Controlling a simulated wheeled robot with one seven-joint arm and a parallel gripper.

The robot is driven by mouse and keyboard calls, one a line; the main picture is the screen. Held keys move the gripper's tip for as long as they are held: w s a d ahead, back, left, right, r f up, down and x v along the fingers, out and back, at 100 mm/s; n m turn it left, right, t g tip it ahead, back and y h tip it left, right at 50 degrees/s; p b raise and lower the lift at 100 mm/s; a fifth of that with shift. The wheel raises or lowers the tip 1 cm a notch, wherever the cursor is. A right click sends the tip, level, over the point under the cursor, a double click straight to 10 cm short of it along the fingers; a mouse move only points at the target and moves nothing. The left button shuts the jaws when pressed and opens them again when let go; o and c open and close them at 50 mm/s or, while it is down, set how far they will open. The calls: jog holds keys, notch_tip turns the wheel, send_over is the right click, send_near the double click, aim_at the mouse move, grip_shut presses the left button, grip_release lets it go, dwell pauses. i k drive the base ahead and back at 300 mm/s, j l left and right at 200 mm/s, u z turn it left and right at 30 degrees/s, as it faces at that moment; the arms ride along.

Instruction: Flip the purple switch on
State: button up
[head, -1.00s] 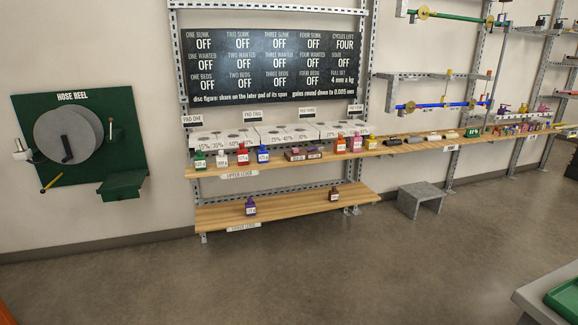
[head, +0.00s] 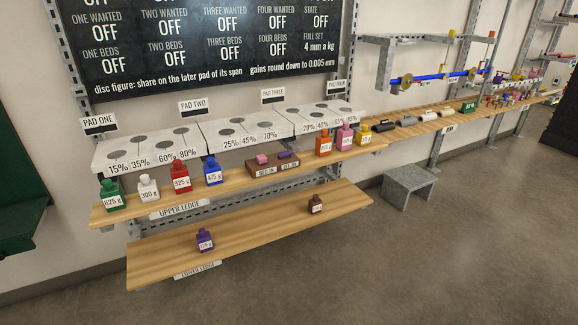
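A dark brown switch block (head: 251,166) sits on the upper ledge, between the blue weight and the orange weight. It bears a pink switch (head: 262,159) on its left and a small purple switch (head: 284,155) on its right. A label is on the front below each switch, too small to read surely. I cannot tell which way the purple switch is set. The board (head: 200,45) above shows OFF in every readable status field, including STATE. My gripper is not in view.
Green (head: 112,194), white (head: 148,188), red (head: 180,178) and blue (head: 212,172) weights stand left of the block. Orange (head: 323,146) and pink (head: 344,138) ones stand right. White pads (head: 150,152) lie behind. The lower ledge (head: 150,262) juts out below. The floor in front is clear.

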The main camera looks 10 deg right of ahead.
aim_at(283, 154)
jog(key=i, duration=0.65)
jog(key=i+j+z, duration=0.3)
jog(key=i, duration=0.15)
jog(key=i+j+z, duration=0.15)
jog(key=i+z, duration=0.15)
jog(key=i, duration=0.2)
